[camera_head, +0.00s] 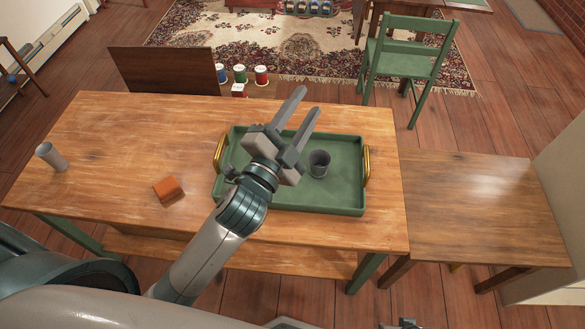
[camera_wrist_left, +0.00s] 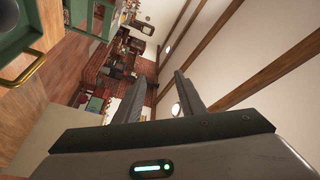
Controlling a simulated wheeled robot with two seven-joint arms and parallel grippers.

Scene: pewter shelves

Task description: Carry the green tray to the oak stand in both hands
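The green tray (camera_head: 335,200) lies flat on the wooden table, with a brass handle at each end and a dark grey cup (camera_head: 319,163) standing in it. My left gripper (camera_head: 309,99) is above the tray, its fingers apart with nothing between them, pointing to the far side; it hides part of the tray. In the left wrist view, the two fingers (camera_wrist_left: 158,92) are also apart, and the tray (camera_wrist_left: 28,38) with one handle shows at the upper left. The wooden stand (camera_head: 485,205), probably the oak one, is right of the table with a bare top.
The table (camera_head: 110,130) also holds a grey cup (camera_head: 50,156) at the left and an orange-brown block (camera_head: 168,190). Behind it are a dark board (camera_head: 165,70) and several small coloured cans. A green chair (camera_head: 405,60) stands behind, on a patterned rug.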

